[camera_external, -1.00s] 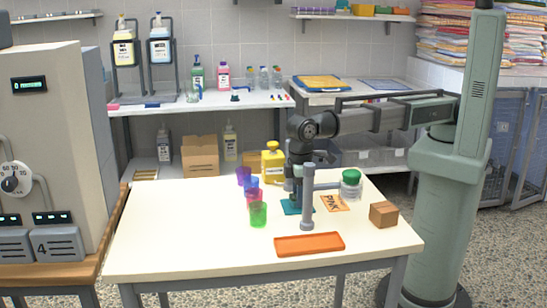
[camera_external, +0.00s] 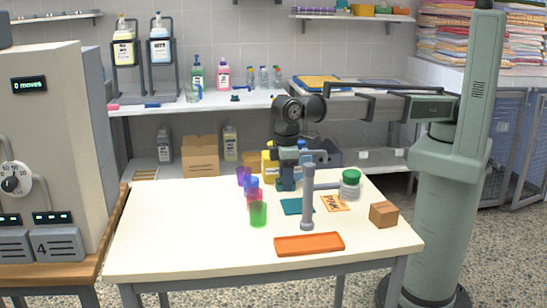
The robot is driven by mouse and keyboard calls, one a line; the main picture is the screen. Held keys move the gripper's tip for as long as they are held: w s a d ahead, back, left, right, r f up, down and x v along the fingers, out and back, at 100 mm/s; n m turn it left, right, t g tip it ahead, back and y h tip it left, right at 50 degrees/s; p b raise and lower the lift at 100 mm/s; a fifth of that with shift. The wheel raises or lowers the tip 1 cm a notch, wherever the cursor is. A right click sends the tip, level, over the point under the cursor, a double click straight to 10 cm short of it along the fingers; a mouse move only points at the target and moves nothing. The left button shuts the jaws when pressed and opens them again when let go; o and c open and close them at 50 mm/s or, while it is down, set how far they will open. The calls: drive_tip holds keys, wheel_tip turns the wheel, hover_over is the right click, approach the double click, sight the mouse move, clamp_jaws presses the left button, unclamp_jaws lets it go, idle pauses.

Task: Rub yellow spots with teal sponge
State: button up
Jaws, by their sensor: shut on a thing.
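My gripper (camera_external: 287,185) is above the far middle of the white table. It is shut on a small, dark teal thing that looks like the teal sponge; its outline is hard to tell from the fingers. A flat teal square (camera_external: 294,206) lies on the table to the right of and nearer than the gripper, partly behind a grey post. I cannot make out yellow spots on the table. A yellow bottle (camera_external: 268,168) stands behind the gripper, partly hidden by it.
Several coloured cups (camera_external: 258,213) stand left of the gripper. The grey post (camera_external: 307,200) with a side arm stands right of it. An orange tray (camera_external: 309,244), a printed card (camera_external: 334,203), a green-lidded jar (camera_external: 350,184) and a brown box (camera_external: 383,214) are around. The table's left side is clear.

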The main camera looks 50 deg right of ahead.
drive_tip(key=shift+r, duration=1.25)
drive_tip(key=shift+w+d+r, duration=0.1)
drive_tip(key=shift+w, duration=0.3)
drive_tip(key=w+d+r+m, duration=0.2)
drive_tip(key=w+d, duration=0.2)
drive_tip(key=w, duration=0.5)
drive_tip(key=w+d+r+m, duration=0.1)
drive_tip(key=w+d+r, duration=0.1)
drive_tip(key=w+d, duration=0.45)
drive_tip(key=w+d+f+m, duration=0.1)
drive_tip(key=w+d+f, duration=0.1)
drive_tip(key=w+d, duration=0.85)
drive_tip(key=w+d+f+m, duration=0.2)
drive_tip(key=w+d, duration=0.4)
drive_tip(key=d, duration=0.9)
drive_tip(key=d+f+m, duration=0.1)
drive_tip(key=d, duration=1.8)
drive_tip(key=d+f+m, duration=0.2)
drive_tip(key=d, duration=1.7)
drive_tip(key=shift+s+f, duration=0.3)
drive_tip(key=shift+s, duration=0.1)
drive_tip(key=shift+a, duration=0.1)
